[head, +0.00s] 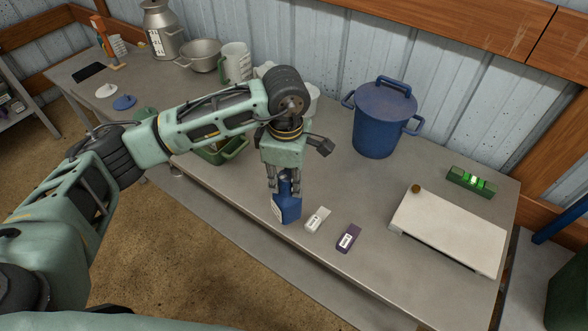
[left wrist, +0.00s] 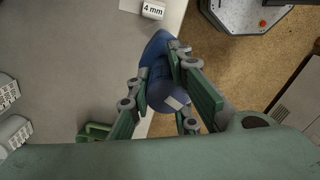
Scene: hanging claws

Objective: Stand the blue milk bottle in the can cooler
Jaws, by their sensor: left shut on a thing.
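The blue milk bottle (head: 288,207) is near the front edge of the table, roughly upright, with a pale label on its left side. My left gripper (head: 285,180) is above it, shut on its upper part. In the left wrist view the bottle (left wrist: 164,90) sits between the fingers of my left gripper (left wrist: 168,82). I cannot tell if its base touches the table. A green open container (head: 234,150) is behind my left arm, partly hidden; I cannot tell if it is the can cooler. My right gripper is not in view.
Right of the bottle lie a white labelled block (head: 316,221) and a purple labelled block (head: 349,237). A lidded blue pot (head: 383,122) stands behind them. A white board (head: 450,231) and green level (head: 471,181) are at right. Bare table (head: 330,165) lies between bottle and pot.

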